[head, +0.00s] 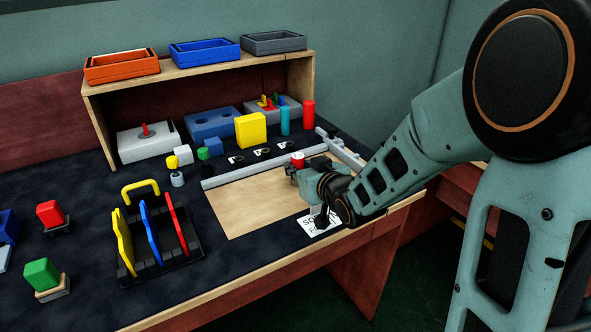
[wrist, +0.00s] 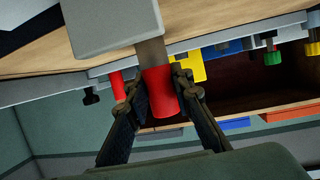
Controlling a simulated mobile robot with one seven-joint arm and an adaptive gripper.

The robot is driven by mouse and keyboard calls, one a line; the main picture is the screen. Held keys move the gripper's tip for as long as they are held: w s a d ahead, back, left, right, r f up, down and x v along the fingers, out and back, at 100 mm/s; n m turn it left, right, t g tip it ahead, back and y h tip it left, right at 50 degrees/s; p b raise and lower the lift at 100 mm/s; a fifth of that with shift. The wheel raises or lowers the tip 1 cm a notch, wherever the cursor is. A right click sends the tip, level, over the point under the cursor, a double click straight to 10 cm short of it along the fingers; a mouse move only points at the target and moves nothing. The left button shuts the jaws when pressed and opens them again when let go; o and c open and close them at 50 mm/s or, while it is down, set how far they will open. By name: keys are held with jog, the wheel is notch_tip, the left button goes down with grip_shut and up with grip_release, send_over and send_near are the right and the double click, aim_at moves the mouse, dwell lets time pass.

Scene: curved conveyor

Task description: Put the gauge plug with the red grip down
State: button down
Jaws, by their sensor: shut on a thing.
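The gauge plug's red grip (wrist: 160,95) sits between the two fingers of my gripper (wrist: 160,98) in the wrist view, and the gripper is shut on it. A short stem joins the grip to a grey block (wrist: 112,24) beyond it. In the head view the red grip (head: 297,160) shows at the end of my gripper (head: 300,172), over the far right part of the pale wooden board (head: 250,205). The gripper hides the lower part of the plug there. I cannot tell whether the plug touches the board.
Grey rails (head: 245,172) edge the board. Behind are a yellow block (head: 250,131) and a red cylinder (head: 308,113) by the shelf (head: 200,72). A black rack (head: 160,255) stands left. The board's left part is clear.

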jog(key=shift+r, duration=0.15)
jog(key=c, duration=2.2)
grip_release()
jog(key=shift+f, duration=0.25)
jog(key=o, duration=0.5)
jog(key=shift+r, duration=0.1)
